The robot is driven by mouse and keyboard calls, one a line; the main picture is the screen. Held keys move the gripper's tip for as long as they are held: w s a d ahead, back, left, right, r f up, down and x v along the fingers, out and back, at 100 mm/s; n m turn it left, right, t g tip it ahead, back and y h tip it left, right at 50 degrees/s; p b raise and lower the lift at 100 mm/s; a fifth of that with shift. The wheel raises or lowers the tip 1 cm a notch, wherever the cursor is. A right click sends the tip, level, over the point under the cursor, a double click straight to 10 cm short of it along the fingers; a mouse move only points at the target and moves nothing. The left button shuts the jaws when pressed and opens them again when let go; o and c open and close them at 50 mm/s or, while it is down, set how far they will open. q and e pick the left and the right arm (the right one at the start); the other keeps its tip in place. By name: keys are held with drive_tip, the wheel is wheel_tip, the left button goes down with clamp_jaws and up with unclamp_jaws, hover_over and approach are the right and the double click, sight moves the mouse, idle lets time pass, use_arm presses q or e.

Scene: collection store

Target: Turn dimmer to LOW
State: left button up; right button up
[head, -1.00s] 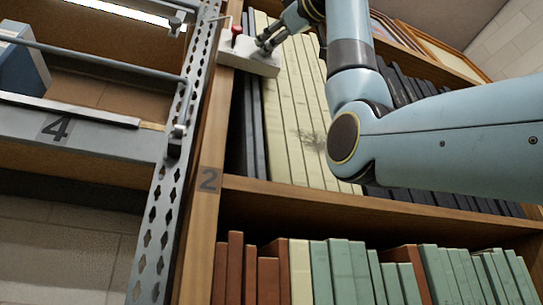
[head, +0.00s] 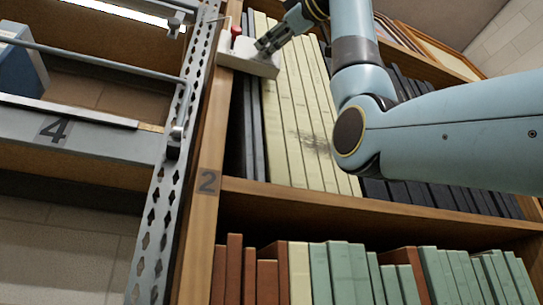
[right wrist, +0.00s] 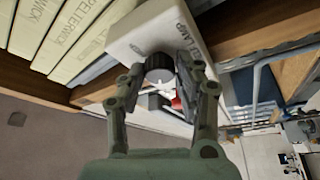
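The dimmer is a dark round knob (right wrist: 158,68) on a white lamp box (head: 252,62), which is fixed high on the wooden bookcase upright. In the right wrist view the box face (right wrist: 150,35) carries dark lettering, partly readable as "LAMP". My right gripper (right wrist: 160,68) has its two fingers spread on either side of the knob, close to it; firm contact is not clear. In the head view this gripper (head: 262,45) reaches the box from the upper right and hides the knob. The knob's setting is not readable. My left gripper is not in view.
A red part (head: 236,31) stands at the box's left end, close to the gripper. Tall cream books (head: 300,120) fill the shelf beside the box. A perforated metal rack post (head: 160,210) stands left of the wooden upright (head: 203,200).

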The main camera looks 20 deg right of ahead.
drive_tip(key=shift+o, duration=1.3)
drive_tip(key=shift+s, duration=0.1)
drive_tip(key=v, duration=1.1)
drive_tip(key=shift+s, duration=0.4)
drive_tip(key=shift+d, duration=0.15)
